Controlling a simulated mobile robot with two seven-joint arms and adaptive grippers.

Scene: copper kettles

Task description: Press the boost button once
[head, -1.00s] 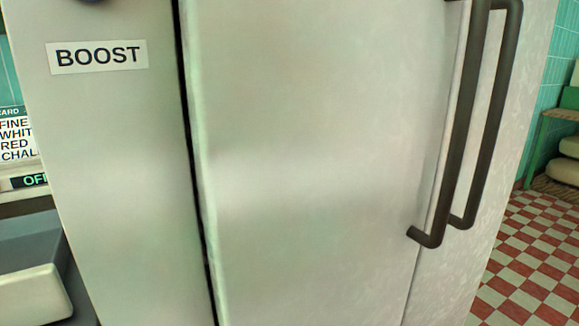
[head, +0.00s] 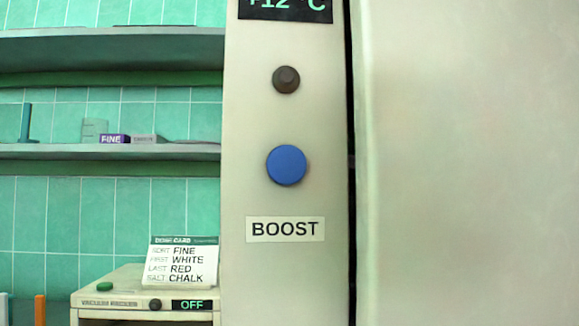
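The round blue boost button (head: 286,165) is on the pale side panel of a tall cabinet, near the middle of the head view. A white label reading BOOST (head: 285,229) is fixed just below it. A small dark knob (head: 286,80) sits above the button. A dark display (head: 285,8) at the top edge reads +12 °C, partly cut off. Nothing covers the button. Neither of my grippers shows in the head view.
The cabinet's large pale door (head: 470,170) fills the right side. At lower left stands a machine (head: 130,290) with an OFF display, with a printed card (head: 183,263) standing at its top. Wall shelves (head: 60,152) hold small boxes. Green tiles cover the wall.

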